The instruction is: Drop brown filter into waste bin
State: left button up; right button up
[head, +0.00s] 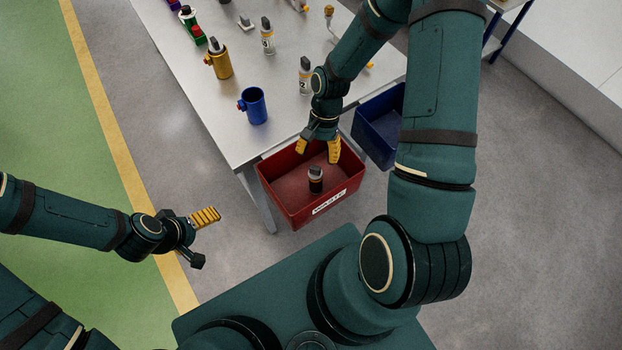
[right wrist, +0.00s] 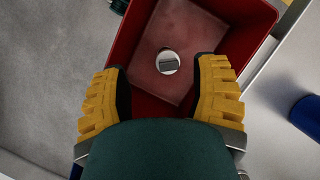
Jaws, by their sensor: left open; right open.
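The brown filter (head: 315,180) stands inside the red waste bin (head: 292,215), which hangs or stands at the table's near edge and bears a white label. In the right wrist view the filter's round top (right wrist: 167,62) shows inside the bin (right wrist: 124,45). My right gripper (head: 319,150) is open and empty above the bin, with its yellow fingers apart. In the right wrist view my right gripper (right wrist: 163,95) has the filter framed between its fingers, but apart from them. My left gripper (head: 205,232) is open and empty over the floor at the left.
A blue bin (head: 372,135) stands right of the red one. On the grey table (head: 180,75) are a blue cup (head: 254,105), a gold cup (head: 219,62), a green housing (head: 192,27) and pale canisters (head: 305,75). The floor at the left is clear.

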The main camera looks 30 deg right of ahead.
jog(key=v, duration=1.2)
jog(key=shift+s+a, duration=0.1)
jog(key=shift+s, duration=0.05)
